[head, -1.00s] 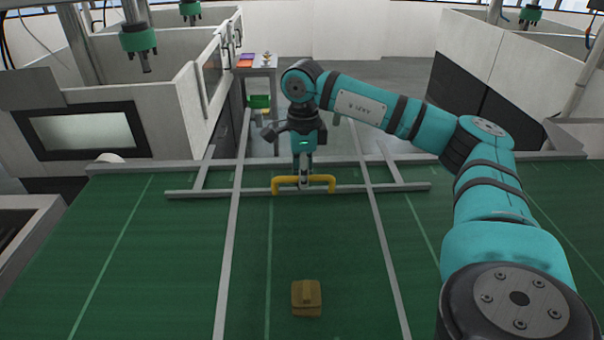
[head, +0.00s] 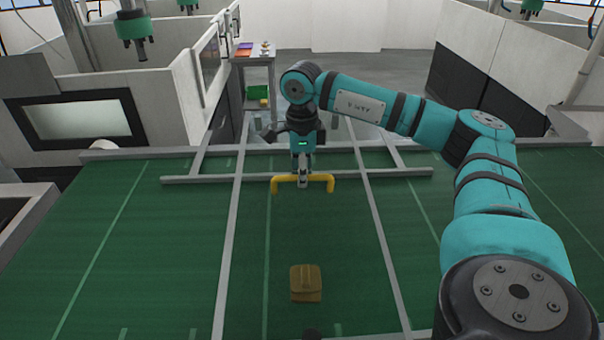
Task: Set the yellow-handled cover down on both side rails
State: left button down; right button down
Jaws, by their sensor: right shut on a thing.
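The cover's yellow handle (head: 327,181) is a wide bar with both ends bent down, at the middle of the head view. My right gripper (head: 303,182) points down from above and is shut on the middle of this handle. I cannot make out the cover's plate apart from the green striped surface below. Two long grey rails, the left one (head: 229,240) and the right one (head: 382,240), run front to back on either side of the handle. Whether anything rests on them I cannot tell. My left gripper is not in view.
A grey crossbar (head: 200,179) lies just beyond the handle. A brown block (head: 305,283) sits on the green surface (head: 150,250) between the rails, nearer me. White-walled machines stand at both sides. A small table (head: 255,60) stands at the back.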

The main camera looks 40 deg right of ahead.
aim_at(302, 197)
jog(key=shift+s+a+r, duration=0.1)
jog(key=shift+s+a, duration=0.3)
jog(key=shift+f+b, duration=1.25)
jog(key=shift+f, duration=0.35)
dwell(1.7)
jog(key=c, duration=1.3)
grip_release()
jog(key=shift+f, duration=0.15)
notch_tip(302, 197, up, 12)
jog(key=shift+r, duration=0.15)
